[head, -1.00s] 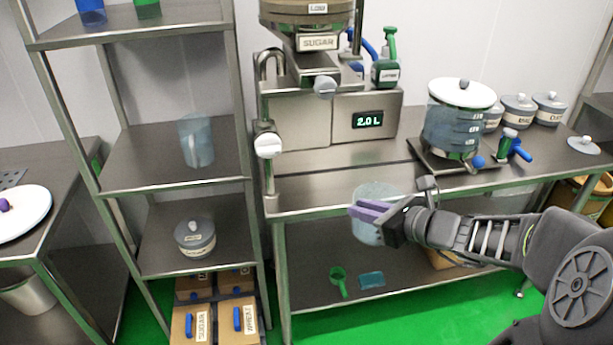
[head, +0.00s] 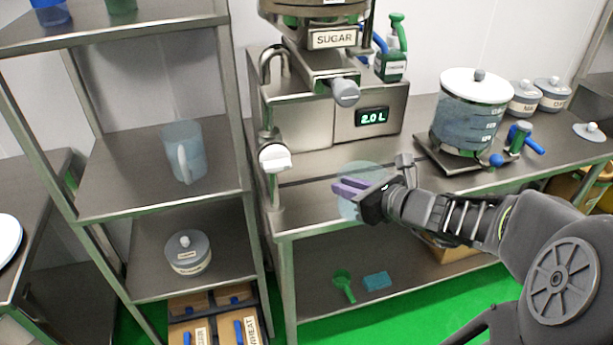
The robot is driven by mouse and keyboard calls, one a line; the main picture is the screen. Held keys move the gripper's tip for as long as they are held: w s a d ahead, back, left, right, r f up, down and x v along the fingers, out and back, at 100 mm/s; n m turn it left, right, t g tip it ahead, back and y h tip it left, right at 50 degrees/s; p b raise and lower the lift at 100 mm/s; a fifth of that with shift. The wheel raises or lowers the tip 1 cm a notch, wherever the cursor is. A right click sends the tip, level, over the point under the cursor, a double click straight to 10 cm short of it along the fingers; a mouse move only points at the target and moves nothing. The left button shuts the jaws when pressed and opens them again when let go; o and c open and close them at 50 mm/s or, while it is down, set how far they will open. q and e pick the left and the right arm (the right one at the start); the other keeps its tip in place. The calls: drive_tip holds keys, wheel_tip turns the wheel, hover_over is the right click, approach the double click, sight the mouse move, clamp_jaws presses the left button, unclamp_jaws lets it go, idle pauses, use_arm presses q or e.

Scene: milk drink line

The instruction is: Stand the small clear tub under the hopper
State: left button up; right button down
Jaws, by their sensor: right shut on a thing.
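The small clear tub (head: 362,174) is pale, see-through and round. My right gripper (head: 350,188) is shut on it, its purple fingers at the tub's side. The tub is held near the front edge of the steel counter; I cannot tell its exact height. The hopper (head: 334,40), labelled SUGAR, stands above and behind the tub, with a grey knob (head: 345,92) at its spout. The spout is left of and farther back than the tub. My left gripper is not in view.
A white-handled tap (head: 274,158) is at the left. A large lidded clear pot (head: 470,112) stands at right. The steel shelf rack (head: 110,190) borders the counter's left side.

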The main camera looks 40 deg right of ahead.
drive_tip(key=shift+s+r, duration=0.1)
drive_tip(key=w, duration=1.8)
drive_tip(key=shift+a, duration=0.35)
drive_tip(key=shift+w, duration=0.1)
drive_tip(key=shift+f+b, duration=0.35)
drive_tip(key=shift+f, duration=1.45)
drive_tip(key=shift+f, duration=0.1)
drive_tip(key=c, duration=1.4)
unclamp_jaws()
drive_tip(key=shift+o, duration=0.2)
